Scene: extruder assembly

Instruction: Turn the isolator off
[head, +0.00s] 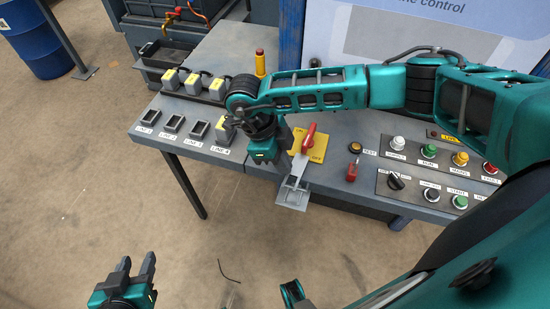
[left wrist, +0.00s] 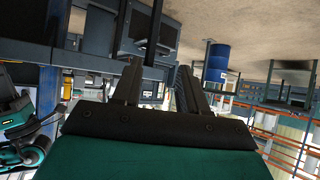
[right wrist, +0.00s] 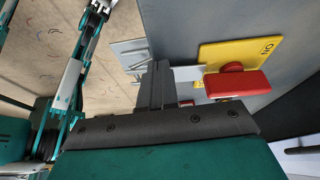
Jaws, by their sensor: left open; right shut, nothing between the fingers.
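The isolator has a yellow plate (head: 318,143) with ON and OFF labels, at the front edge of the grey console. Its red handle (head: 308,138) stands across the plate. In the right wrist view the red handle (right wrist: 237,84) and yellow plate (right wrist: 225,52) are at the right, with ON upside down. My right gripper (right wrist: 160,72) is shut and empty, left of the handle, with a visible gap. In the head view its fingertips are hard to make out. My left gripper (head: 136,263) is open and empty, low in front of the console.
A grey bracket (head: 292,197) sticks out from the console edge below the isolator. Yellow-topped padlock-like blocks (head: 191,82) and labelled sockets (head: 172,123) lie left. Open floor lies in front.

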